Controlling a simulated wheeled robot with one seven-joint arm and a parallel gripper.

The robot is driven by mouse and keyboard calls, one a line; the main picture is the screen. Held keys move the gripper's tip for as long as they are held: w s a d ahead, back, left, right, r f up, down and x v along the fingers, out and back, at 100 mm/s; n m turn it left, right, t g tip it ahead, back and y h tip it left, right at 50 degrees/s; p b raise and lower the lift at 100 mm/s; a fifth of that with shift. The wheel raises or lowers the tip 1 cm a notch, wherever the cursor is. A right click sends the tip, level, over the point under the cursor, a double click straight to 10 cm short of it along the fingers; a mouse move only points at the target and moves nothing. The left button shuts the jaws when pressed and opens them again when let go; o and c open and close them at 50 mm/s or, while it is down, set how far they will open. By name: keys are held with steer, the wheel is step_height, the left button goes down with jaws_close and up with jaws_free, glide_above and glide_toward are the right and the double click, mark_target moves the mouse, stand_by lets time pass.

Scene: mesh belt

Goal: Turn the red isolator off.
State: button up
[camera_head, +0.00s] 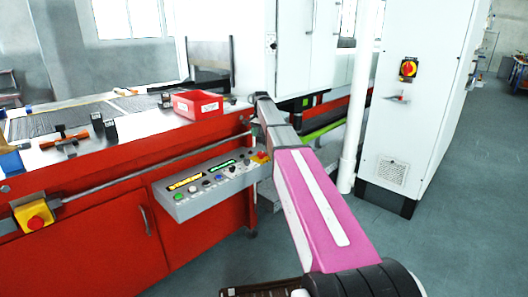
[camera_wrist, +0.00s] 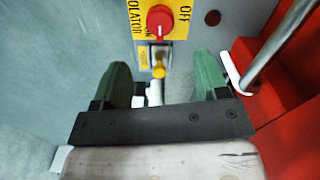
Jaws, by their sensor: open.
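In the wrist view, the red isolator (camera_wrist: 160,18) is a round red knob with a pale mark, on a yellow plate (camera_wrist: 182,12) lettered "OFF" on the right and partly "OLATOR" on the left. The plate is cut by the top edge. I cannot tell the knob's setting surely. My gripper (camera_wrist: 161,80) has two green fingers, spread wide with nothing between them in grip. The knob is beyond the fingertips, apart from them and roughly centred. In the head view, my arm hides the gripper and this knob.
Just below the plate is a small yellow knob (camera_wrist: 159,70) with a yellow label. A metal rail (camera_wrist: 275,45) and red machine panel stand right. In the head view are a control box (camera_head: 210,185), a red bin (camera_head: 198,105) and another red-yellow switch (camera_head: 408,69) on a white cabinet.

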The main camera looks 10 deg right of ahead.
mark_target(261, 153)
step_height(261, 153, down, 10)
steer(key=shift+r, duration=0.15)
steer(key=shift+c, duration=0.3)
steer(key=c, duration=0.9)
